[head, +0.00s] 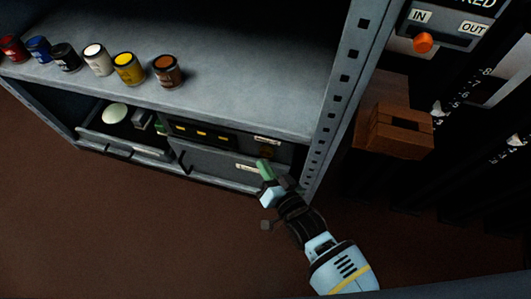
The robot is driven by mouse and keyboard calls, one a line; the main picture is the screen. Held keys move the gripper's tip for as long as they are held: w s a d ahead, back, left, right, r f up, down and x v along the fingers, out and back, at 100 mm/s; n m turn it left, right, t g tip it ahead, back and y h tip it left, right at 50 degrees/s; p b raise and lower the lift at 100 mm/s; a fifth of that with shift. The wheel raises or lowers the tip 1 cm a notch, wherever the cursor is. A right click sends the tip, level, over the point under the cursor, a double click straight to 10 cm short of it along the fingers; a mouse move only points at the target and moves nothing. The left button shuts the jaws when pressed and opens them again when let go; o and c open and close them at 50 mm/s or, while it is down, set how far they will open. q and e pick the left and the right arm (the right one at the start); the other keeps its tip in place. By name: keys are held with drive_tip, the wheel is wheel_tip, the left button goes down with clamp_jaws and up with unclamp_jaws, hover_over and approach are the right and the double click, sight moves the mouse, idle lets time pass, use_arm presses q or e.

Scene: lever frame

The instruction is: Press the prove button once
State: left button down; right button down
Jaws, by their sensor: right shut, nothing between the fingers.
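A dark grey unit (208,161) sits in the lower bay of the grey metal shelf, with a row of yellow marks along its upper part. It carries a small white label (267,140) and a lower white label (246,167); both are too small to read. A dark brownish round part (266,153) shows just below the upper label. I cannot tell which part is the prove button. My right gripper (265,172) is shut and empty, its tip in front of the unit's right end beside the lower label. I cannot tell whether it touches. My left gripper is out of view.
Several paint cans (129,69) stand on the shelf top (250,95). An open drawer (115,143) holds a pale round object (115,113). A perforated upright (345,80) stands close right of my gripper.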

drive_tip(key=shift+w, duration=0.1)
idle(0.6)
drive_tip(key=shift+w+d, duration=0.15)
drive_tip(key=shift+w, duration=0.15)
idle(0.3)
drive_tip(key=shift+w+d, duration=0.15)
drive_tip(key=shift+w, duration=0.3)
idle(0.4)
drive_tip(key=shift+s, duration=0.2)
drive_tip(key=shift+s+a, duration=0.25)
drive_tip(key=shift+s, duration=0.4)
drive_tip(key=shift+s+p, duration=0.1)
drive_tip(key=shift+p, duration=0.2)
